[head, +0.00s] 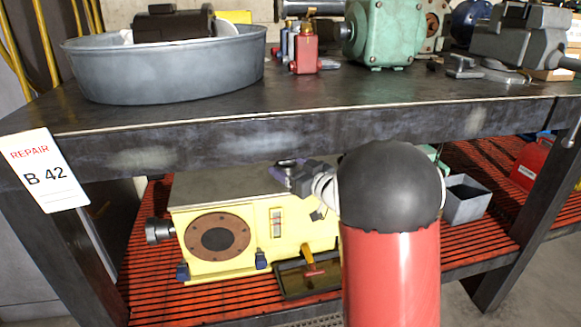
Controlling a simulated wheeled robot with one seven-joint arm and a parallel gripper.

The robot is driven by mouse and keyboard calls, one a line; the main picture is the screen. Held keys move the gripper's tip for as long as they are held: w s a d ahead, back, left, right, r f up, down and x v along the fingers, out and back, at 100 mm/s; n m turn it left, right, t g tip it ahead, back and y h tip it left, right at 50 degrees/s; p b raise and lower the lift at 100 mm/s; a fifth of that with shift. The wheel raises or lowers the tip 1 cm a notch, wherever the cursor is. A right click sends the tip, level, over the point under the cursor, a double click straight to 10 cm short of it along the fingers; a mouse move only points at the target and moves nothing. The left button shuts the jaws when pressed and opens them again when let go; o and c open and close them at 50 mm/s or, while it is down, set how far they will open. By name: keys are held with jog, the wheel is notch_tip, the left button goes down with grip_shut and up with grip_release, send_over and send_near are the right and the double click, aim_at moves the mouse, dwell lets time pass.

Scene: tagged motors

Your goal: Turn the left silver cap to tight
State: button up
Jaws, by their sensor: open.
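A yellow gearbox-like housing (260,255) with a grey top stands on the red slatted shelf under the bench. It has a round brown plate on its front and a dark shaft end at its left. My gripper (287,170) is at the back of its top, small and partly hidden by my own arm. The gripper looks open, its fingers around or beside a small silvery ring-like shape (288,162), possibly a silver cap. I cannot tell whether they touch it. No second silver cap can be made out; my arm hides the housing's right end.
The dark bench top (300,95) overhangs the shelf closely. A tag reading REPAIR B 42 (44,172) hangs at the left. A shallow tray (308,276) and a grey bin (466,200) are on the shelf. A metal tub (165,75) and a green motor (380,40) stand above.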

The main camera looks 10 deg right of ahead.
jog(key=c, duration=1)
jog(key=shift+o, duration=0.2)
jog(key=shift+a+m+t+h+b, duration=0.1)
jog(key=shift+m+t+h+b, duration=0.2)
jog(key=shift+m+h+b, duration=0.35)
jog(key=shift+h, duration=0.35)
jog(key=o, duration=1)
jog(key=shift+c, duration=0.2)
jog(key=v, duration=0.8)
jog(key=shift+b, duration=0.3)
